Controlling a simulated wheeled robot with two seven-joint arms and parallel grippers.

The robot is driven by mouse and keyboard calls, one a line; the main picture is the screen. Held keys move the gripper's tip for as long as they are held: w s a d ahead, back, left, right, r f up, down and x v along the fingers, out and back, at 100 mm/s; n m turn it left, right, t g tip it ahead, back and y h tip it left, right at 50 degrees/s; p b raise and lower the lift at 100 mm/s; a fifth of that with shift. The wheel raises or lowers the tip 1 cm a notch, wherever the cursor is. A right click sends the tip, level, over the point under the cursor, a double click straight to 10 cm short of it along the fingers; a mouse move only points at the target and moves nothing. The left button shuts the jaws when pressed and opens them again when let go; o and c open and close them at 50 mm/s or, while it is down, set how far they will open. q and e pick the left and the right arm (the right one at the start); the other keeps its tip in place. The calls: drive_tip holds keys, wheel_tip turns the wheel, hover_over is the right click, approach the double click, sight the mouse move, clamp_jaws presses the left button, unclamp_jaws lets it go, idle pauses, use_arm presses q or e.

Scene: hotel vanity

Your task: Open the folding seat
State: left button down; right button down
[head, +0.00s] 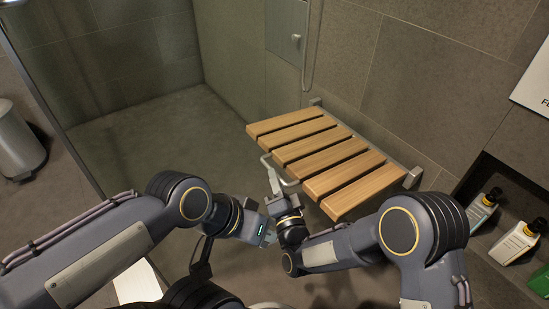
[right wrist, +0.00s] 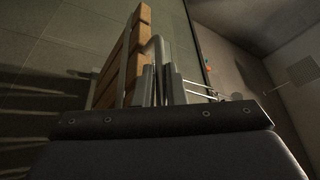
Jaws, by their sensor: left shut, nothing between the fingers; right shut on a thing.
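The folding seat (head: 322,158) has several wooden slats and is hinged on the tiled wall. It is swung down and stands out from the wall, roughly level. A bent metal handle (head: 290,183) is at its front edge. My right gripper (head: 273,180) is shut on this handle. In the right wrist view, the handle (right wrist: 158,44) rises from between the fingers (right wrist: 160,88), with the slats (right wrist: 128,60) beside it. My left gripper (head: 270,234) is shut and empty, below the seat front and close to my right wrist.
A wall niche (head: 500,170) with several bottles is at the right. A glass screen edge runs down the left side. A metal bin (head: 18,140) stands at the far left. The shower floor (head: 150,135) left of the seat is clear.

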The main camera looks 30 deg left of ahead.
drive_tip(key=shift+w+f+n+y, duration=0.15)
drive_tip(key=shift+f+n, duration=0.05)
drive_tip(key=shift+f, duration=0.4)
drive_tip(key=shift+w+f+n+y, duration=0.1)
drive_tip(key=shift+f+n+y, duration=0.1)
drive_tip(key=shift+f, duration=0.4)
drive_tip(key=c, duration=1.8)
unclamp_jaws()
drive_tip(key=shift+o, duration=0.2)
drive_tip(key=shift+s, duration=0.15)
drive_tip(key=shift+s+a, duration=0.1)
